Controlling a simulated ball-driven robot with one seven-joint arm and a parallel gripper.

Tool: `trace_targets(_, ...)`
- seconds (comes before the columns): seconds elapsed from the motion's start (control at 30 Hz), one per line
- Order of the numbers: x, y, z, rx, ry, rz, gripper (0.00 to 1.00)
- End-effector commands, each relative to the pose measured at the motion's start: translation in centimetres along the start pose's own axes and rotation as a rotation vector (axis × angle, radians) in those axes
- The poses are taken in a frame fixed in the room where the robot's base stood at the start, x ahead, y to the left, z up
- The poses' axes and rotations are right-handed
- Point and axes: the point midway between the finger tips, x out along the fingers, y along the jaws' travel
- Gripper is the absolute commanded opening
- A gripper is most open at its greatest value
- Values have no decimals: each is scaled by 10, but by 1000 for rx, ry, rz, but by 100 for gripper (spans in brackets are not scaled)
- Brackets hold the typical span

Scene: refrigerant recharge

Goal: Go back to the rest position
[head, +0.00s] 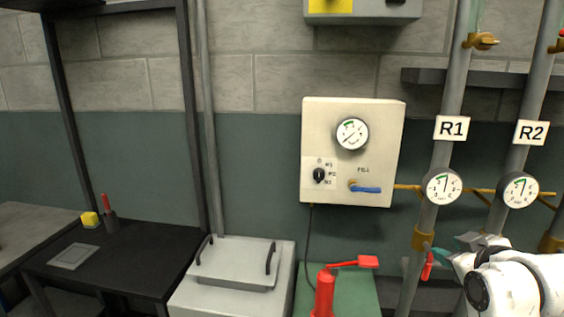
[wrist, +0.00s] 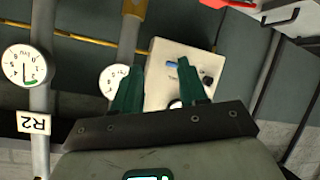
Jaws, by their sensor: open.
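My gripper (head: 453,247) is at the lower right of the head view, with its teal fingers beside the lower part of the R1 pipe (head: 453,90). In the wrist view my gripper (wrist: 160,85) shows two spread teal fingers with nothing held between them. A red valve handle (head: 428,265) hangs just left of the fingers in the head view; I cannot tell whether they touch it. The wrist view is upside down and shows the pale control box (wrist: 160,97) beyond the fingers.
The control box (head: 330,120) with gauge and blue lever is on the wall. The R2 pipe (head: 530,90) stands right of R1. A red pump-like device (head: 324,295) is on a green surface (head: 350,285). A lidded grey box (head: 235,262) and black bench (head: 130,255) are left.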

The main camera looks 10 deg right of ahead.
Motion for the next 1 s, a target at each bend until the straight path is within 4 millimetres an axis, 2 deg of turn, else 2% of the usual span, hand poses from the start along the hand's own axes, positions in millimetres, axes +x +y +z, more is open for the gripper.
trace_targets(0.03,2,-27,28,32,-53,-44,43)
trace_targets(0.17,-3,-87,95,113,-196,-134,43)
trace_targets(0.27,-17,-130,148,164,-319,-194,43)
trace_targets(0.37,-40,-169,201,207,-449,-242,43)
trace_targets(0.5,-85,-213,272,248,-641,-288,43)
trace_targets(0.6,-120,-232,316,262,-769,-303,43)
trace_targets(0.7,-151,-242,347,269,-870,-303,43)
trace_targets(0.83,-177,-247,371,271,-950,-297,43)
trace_targets(1.0,-186,-248,379,271,-978,-294,43)
